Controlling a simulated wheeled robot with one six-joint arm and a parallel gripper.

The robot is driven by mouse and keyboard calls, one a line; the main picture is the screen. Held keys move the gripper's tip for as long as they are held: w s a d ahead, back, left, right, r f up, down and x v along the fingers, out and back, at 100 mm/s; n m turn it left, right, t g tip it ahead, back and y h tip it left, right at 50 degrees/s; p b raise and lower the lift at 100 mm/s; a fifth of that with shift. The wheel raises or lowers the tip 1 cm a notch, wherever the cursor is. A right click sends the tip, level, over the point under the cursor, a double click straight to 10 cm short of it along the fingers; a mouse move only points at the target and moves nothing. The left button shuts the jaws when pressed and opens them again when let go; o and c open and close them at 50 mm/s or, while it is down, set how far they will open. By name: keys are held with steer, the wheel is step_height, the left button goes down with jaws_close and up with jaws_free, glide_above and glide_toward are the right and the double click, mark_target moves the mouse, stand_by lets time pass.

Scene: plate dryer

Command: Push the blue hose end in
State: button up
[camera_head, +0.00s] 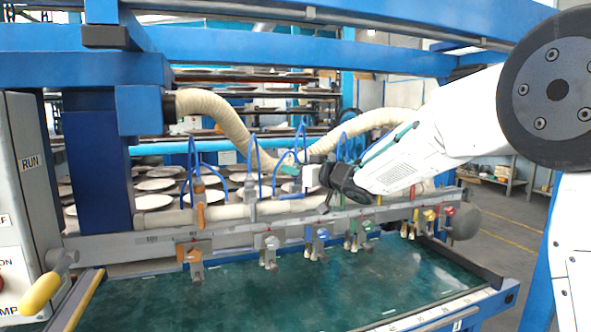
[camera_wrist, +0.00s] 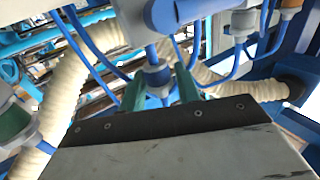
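In the wrist view the two green fingers of my gripper (camera_wrist: 161,92) stand apart. A blue fitting (camera_wrist: 155,76) with a pale collar, likely the blue hose end, lies in line with the space between them. A gap shows on its right side; whether the left finger touches it I cannot tell. In the head view my gripper (camera_head: 292,184) is at the pipe above the valve row, among blue hoses (camera_head: 193,152). The blue-handled valve (camera_head: 317,236) sits below it on the rail. How deep the hose end is seated is hidden.
Other valves line the rail, including an orange one (camera_head: 194,250) and a red one (camera_head: 449,212). Cream corrugated ducts (camera_head: 222,112) and blue beams (camera_head: 240,48) surround my arm. The green tray surface (camera_head: 250,295) below is clear. A control box (camera_head: 22,170) stands at left.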

jaws_close()
steer(key=shift+f, duration=1.25)
steer(key=shift+o, duration=2.2)
jaws_free()
steer(key=shift+s+d, duration=0.1)
steer(key=v, duration=0.7)
steer(key=shift+s+d, duration=0.2)
steer(key=shift+s, duration=0.05)
